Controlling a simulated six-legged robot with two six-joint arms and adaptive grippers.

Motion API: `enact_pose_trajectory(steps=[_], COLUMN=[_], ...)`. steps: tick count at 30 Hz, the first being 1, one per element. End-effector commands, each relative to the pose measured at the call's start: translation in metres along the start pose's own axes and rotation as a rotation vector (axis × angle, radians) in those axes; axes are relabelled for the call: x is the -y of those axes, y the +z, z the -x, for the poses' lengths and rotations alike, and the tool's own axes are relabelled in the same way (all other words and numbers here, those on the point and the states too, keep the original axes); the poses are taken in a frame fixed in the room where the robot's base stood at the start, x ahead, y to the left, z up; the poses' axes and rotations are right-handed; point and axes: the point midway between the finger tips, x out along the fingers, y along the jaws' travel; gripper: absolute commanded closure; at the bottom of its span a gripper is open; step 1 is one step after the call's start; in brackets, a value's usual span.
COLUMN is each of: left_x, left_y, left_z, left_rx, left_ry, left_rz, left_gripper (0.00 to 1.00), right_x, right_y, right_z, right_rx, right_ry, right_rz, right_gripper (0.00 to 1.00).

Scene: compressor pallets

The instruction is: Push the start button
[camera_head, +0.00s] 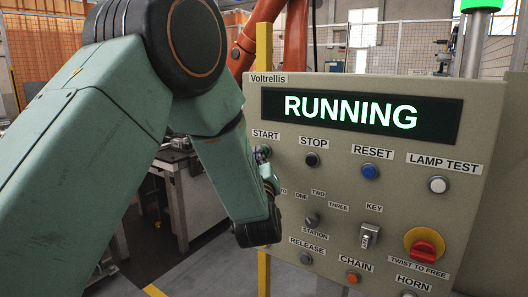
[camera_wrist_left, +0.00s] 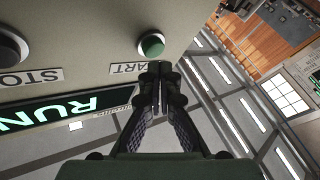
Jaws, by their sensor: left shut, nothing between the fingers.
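The control panel (camera_head: 330,170) faces me, and its display (camera_head: 360,110) reads RUNNING. The green start button (camera_wrist_left: 151,45) shows in the left wrist view beside its START label (camera_wrist_left: 128,69). In the head view the gripper (camera_head: 264,158) is mostly hidden at the panel's left edge. My right gripper is not in view.
The black stop button (camera_head: 312,159), blue reset button (camera_head: 370,171) and white lamp test button (camera_head: 438,185) sit to the right. Lower down are a key switch (camera_head: 369,236) and a red emergency knob (camera_head: 425,245). A yellow post (camera_head: 264,60) stands behind the panel's left edge.

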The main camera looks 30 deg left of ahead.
Motion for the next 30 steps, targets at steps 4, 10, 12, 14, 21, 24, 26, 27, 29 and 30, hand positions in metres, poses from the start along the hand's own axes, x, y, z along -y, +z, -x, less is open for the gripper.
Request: enact_pose_trajectory(steps=[4,10,12,14,21,24,26,27,29,30], left_x=[0.0,0.007,0.01,0.012,0.021,0.024,0.025,0.025,0.026,0.026], left_y=[0.0,-0.007,-0.009,-0.011,-0.02,-0.023,-0.025,-0.025,-0.026,-0.026], left_z=[0.001,0.013,0.017,0.021,0.038,0.044,0.046,0.047,0.048,0.048], left_rx=[0.0,0.001,0.0,0.001,0.0,0.001,0.0,0.0,-0.001,0.0], left_ry=[0.0,-0.002,-0.001,-0.001,-0.002,-0.002,-0.001,0.0,0.0,0.0], left_rz=[0.0,0.0,0.0,0.0,0.0,-0.001,0.0,0.0,0.0,0.0], left_gripper=[1.0,1.0,1.0,1.0,1.0,1.0,1.0,1.0,1.0,1.0], right_x=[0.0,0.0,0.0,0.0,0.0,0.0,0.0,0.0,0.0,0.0], right_y=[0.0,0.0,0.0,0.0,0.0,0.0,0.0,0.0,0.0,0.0], right_z=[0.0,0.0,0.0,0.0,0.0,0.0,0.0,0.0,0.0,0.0], right_rx=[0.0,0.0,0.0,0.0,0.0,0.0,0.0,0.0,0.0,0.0], right_ry=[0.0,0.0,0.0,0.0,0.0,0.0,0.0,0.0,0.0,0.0], right_rz=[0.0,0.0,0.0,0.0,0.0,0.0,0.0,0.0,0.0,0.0], right_gripper=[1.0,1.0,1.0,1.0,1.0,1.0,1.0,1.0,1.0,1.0])
